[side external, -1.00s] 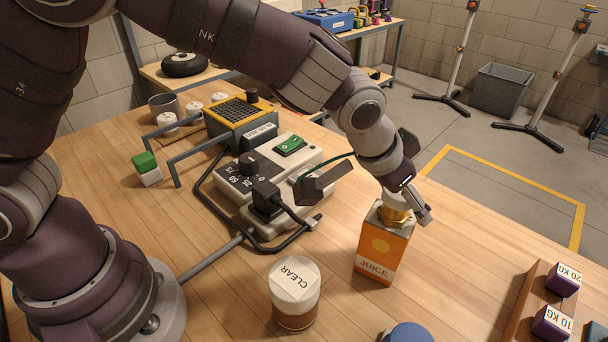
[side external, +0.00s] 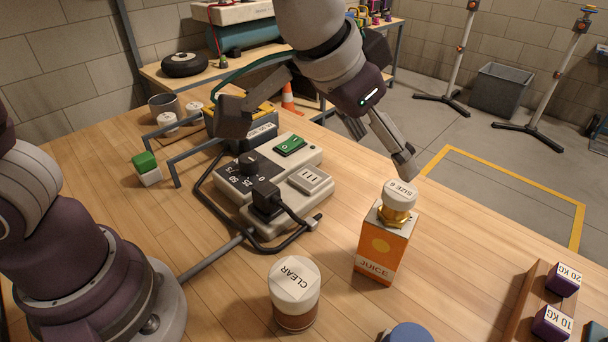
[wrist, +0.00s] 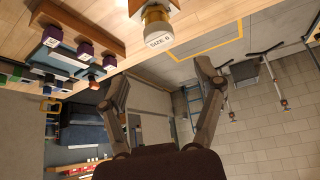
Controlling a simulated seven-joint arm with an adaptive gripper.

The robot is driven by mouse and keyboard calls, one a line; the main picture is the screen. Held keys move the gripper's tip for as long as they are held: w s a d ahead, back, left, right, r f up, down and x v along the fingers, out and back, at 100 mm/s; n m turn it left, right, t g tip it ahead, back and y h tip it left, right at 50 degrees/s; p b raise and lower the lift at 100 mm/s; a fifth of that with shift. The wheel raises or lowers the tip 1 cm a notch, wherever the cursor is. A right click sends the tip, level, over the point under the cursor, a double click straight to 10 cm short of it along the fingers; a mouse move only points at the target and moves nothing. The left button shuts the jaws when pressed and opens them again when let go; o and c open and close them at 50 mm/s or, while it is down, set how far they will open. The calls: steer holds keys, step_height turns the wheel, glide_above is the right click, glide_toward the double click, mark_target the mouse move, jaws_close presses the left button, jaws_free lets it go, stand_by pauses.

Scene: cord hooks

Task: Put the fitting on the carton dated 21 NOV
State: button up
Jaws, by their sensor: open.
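The fitting (side external: 396,205) has a white cap marked "SIZE 6" and a brass-coloured lower part. It stands upright on top of the orange juice carton (side external: 381,250); no date is readable on the faces I see. In the wrist view the fitting (wrist: 157,27) shows at the top, beyond the fingers. My gripper (side external: 380,150) is open and empty, above and behind the carton, apart from the fitting. In the wrist view my gripper (wrist: 160,90) has its two fingers spread wide with nothing between them.
A jar marked "CLEAR" (side external: 295,290) stands left of the carton. A control box (side external: 270,185) with switches and a cord is behind it. A wooden rack (side external: 535,305) with purple weights is at the right. A blue round object (side external: 410,333) is at the front edge.

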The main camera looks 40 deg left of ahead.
steer(key=s+a+n+y, duration=0.1)
steer(key=s+a, duration=0.4)
steer(key=a, duration=0.3)
steer(key=s+a+f+n+y, duration=0.1)
steer(key=s+a+n, duration=0.1)
steer(key=s+a, duration=0.3)
steer(key=a, duration=0.4)
steer(key=shift+s+a+n+g, duration=0.25)
steer(key=shift+s+n+g, duration=0.05)
steer(key=shift+s, duration=0.1)
